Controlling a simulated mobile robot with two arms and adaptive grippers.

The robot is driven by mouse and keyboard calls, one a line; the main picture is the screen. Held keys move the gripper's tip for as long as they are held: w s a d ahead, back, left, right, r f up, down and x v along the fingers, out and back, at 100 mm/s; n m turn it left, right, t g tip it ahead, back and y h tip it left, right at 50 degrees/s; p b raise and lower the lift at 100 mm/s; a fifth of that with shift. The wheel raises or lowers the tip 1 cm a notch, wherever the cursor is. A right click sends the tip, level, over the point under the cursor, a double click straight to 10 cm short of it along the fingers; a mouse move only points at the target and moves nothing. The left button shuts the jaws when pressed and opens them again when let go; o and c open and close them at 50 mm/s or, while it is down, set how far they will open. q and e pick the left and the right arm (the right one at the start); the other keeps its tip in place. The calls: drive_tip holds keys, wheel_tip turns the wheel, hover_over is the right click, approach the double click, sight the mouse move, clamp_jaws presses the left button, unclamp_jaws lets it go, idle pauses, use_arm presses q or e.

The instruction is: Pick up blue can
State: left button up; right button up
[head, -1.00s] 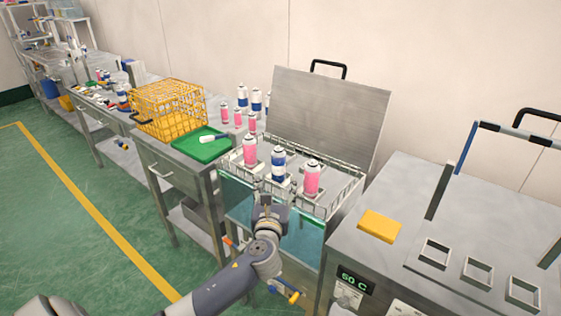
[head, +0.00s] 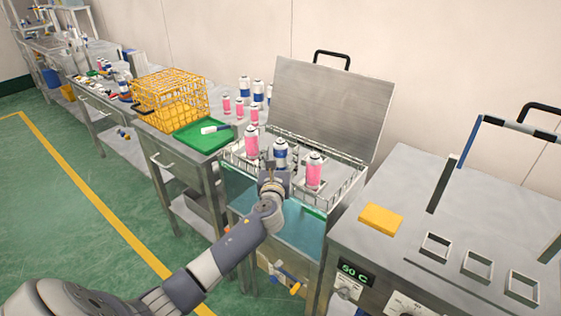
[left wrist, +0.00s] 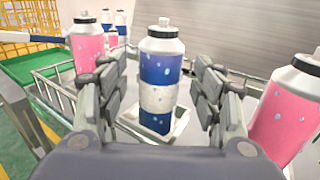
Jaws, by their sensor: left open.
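The blue can (head: 280,155), blue with a white band and a white top, stands upright in a rack between two pink cans. In the left wrist view the blue can (left wrist: 161,75) stands between the open fingers of my left gripper (left wrist: 163,100), with a gap on each side. In the head view my left gripper (head: 272,172) is in front of the blue can and hides its lower part. One pink can (head: 251,142) is to its left and another pink can (head: 315,170) to its right. My right gripper is not in view.
The rack sits in an open bath with a raised metal lid (head: 330,105). A green tray (head: 195,140) with a white item and a yellow wire basket (head: 165,88) are to the left. More cans stand behind. A yellow block (head: 381,219) lies on the right-hand machine.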

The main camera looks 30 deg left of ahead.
use_arm(q)
drive_tip(key=shift+x, duration=1.25)
drive_tip(key=shift+c, duration=0.2)
drive_tip(key=c, duration=1.2)
